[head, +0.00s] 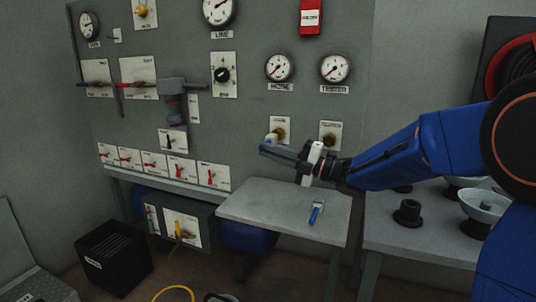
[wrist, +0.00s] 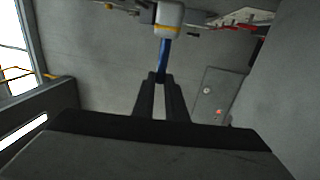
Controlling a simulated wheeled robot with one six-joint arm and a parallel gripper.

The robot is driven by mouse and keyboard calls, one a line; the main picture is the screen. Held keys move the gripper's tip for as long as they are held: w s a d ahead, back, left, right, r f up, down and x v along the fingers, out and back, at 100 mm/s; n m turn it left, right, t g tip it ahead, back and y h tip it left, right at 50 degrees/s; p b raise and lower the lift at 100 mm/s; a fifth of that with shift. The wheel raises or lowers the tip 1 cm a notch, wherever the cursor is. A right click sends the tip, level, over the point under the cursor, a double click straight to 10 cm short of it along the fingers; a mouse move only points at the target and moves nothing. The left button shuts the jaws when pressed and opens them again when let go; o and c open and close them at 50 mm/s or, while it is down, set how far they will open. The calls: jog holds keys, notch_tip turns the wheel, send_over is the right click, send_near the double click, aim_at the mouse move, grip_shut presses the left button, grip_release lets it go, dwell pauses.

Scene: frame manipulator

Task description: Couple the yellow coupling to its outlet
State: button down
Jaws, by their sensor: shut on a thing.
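My gripper (head: 265,148) is shut on the blue stem (wrist: 163,58) of a coupling. The coupling has a white body (wrist: 169,17) with a yellow band, above the fingertips (wrist: 161,79) in the wrist view. In the head view its whitish body (head: 271,138) is small, just in front and to the left of a brass outlet (head: 280,134) on the panel. I cannot tell whether the two touch or are joined. A second brass outlet (head: 329,141) is to the right, with nothing on it.
A similar blue-handled piece (head: 315,213) lies on the grey shelf (head: 260,200) below. A black box (head: 113,258) and a yellow hose (head: 175,292) are on the floor. Round parts (head: 408,212) stand on the right-hand bench. Gauges (head: 279,67) are above the outlets.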

jog(key=shift+w+d, duration=0.3)
jog(key=shift+w, duration=0.4)
jog(key=shift+w+d, duration=0.2)
jog(key=shift+w, duration=0.35)
dwell(1.9)
jog(key=c, duration=1.7)
grip_release()
jog(key=v, duration=0.7)
jog(key=shift+d, duration=0.3)
jog(key=shift+s, duration=0.1)
